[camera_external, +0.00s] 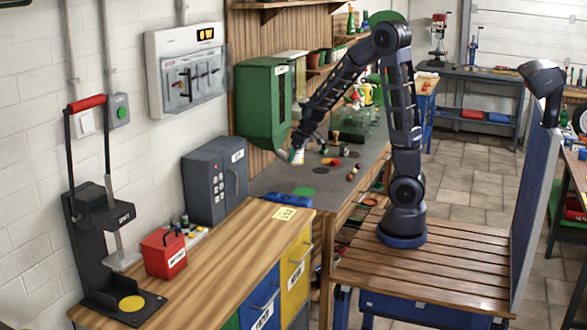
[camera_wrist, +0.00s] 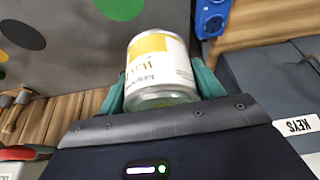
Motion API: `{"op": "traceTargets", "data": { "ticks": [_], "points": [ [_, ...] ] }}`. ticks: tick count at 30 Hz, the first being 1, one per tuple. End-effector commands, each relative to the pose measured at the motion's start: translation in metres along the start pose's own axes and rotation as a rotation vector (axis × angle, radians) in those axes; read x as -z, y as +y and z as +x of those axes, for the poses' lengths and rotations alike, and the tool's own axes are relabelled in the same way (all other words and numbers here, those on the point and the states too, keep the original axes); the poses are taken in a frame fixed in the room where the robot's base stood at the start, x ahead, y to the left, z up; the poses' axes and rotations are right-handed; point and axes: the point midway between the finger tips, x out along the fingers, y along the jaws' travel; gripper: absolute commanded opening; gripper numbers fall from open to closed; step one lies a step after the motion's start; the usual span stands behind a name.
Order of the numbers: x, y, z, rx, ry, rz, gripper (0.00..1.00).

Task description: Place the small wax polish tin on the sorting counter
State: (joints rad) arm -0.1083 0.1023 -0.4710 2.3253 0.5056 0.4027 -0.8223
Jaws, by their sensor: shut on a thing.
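The wax polish tin (camera_wrist: 158,62) is a small white can with a yellow label, held between the two teal fingers of my gripper (camera_wrist: 160,85) in the wrist view. In the external view my gripper (camera_external: 296,150) hangs low at the end of the arm, over the far-left part of a grey counter (camera_external: 275,178). The tin (camera_external: 298,158) shows there as a small pale shape. The grey counter bears coloured round spots; its green and dark spots also show in the wrist view (camera_wrist: 55,35). I cannot tell whether the tin touches the counter.
A green cabinet (camera_external: 263,100) stands behind my gripper, on the left. A grey keys box (camera_external: 216,180) stands at the left and also shows in the wrist view (camera_wrist: 265,85). Bottles and small items crowd the counter's far end. The near wooden bench (camera_external: 225,250) is mostly clear.

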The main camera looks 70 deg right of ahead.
Motion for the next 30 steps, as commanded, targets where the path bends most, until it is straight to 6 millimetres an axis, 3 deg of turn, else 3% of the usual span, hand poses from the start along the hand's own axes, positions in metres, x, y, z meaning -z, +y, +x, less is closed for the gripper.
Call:
{"op": "traceTargets", "data": {
  "ticks": [6, 15, 24, 30],
  "points": [
    [0.029, -0.088, 0.029, 0.073, -0.001, -0.175, 0.34],
    [0.046, -0.217, 0.055, 0.167, 0.000, -0.401, 0.34],
    [0.040, -0.339, 0.063, 0.246, 0.000, -0.592, 0.34],
    [0.044, -0.393, 0.053, 0.268, 0.003, -0.650, 0.34]
  ]
}}
